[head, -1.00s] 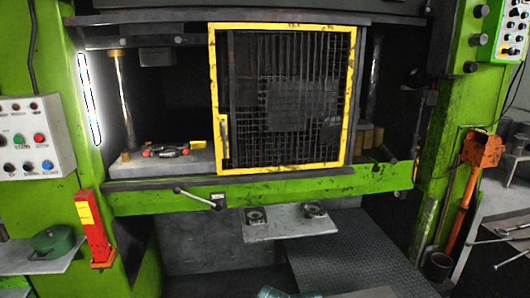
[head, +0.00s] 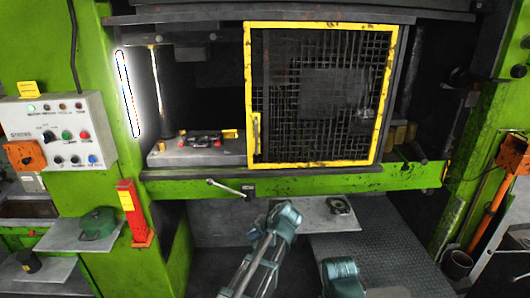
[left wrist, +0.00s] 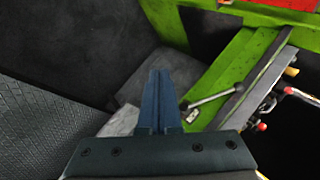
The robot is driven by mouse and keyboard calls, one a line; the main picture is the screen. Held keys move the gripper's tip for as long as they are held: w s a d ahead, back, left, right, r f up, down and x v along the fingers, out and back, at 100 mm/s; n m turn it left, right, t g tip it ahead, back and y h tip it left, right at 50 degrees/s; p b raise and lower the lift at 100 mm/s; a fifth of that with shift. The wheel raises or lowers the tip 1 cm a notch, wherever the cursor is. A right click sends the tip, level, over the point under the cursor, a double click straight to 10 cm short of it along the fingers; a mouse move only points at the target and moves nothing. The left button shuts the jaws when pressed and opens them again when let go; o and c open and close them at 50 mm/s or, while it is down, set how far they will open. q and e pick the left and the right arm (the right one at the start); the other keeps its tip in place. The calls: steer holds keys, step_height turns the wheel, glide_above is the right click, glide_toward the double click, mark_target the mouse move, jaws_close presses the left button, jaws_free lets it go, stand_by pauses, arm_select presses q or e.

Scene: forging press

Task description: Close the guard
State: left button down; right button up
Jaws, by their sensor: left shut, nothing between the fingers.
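The guard (head: 250,60) is a yellow-framed mesh panel over the middle and right of the press opening. The left part of the opening is uncovered, with a dark gap there. The guard's upright yellow handle (head: 256,135) is on its left edge. My left arm reaches up from the bottom middle in the head view, below the press beam and apart from the guard. My left gripper (left wrist: 158,80) is shut and empty in the left wrist view, pointing at the area beside the green beam. My right gripper is not in view; only part of an arm shows at the bottom.
A lever (head: 226,187) sticks out from the green beam (head: 330,183) below the guard. A grey die block (head: 165,157) with a red-ended tool (head: 205,139) lies in the uncovered opening. A shelf (head: 310,222) juts out below. A control box (head: 60,130) is at left.

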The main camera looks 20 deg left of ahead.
arm_select(q)
steer(key=w+d+r+m+t+y, duration=0.3)
steer(key=w+d+r+t, duration=0.1)
steer(key=w+r, duration=0.4)
steer(key=w+d+r+m+t+y, duration=0.2)
steer(key=w+r, duration=0.6)
steer(key=w, duration=0.4)
steer(key=d+t+y, duration=0.1)
steer(key=d+t, duration=0.1)
steer(key=shift+d+r+m, duration=0.15)
steer(key=shift+d+m, duration=0.15)
steer(key=shift+m, duration=0.1)
steer(key=shift+w+a, duration=0.1)
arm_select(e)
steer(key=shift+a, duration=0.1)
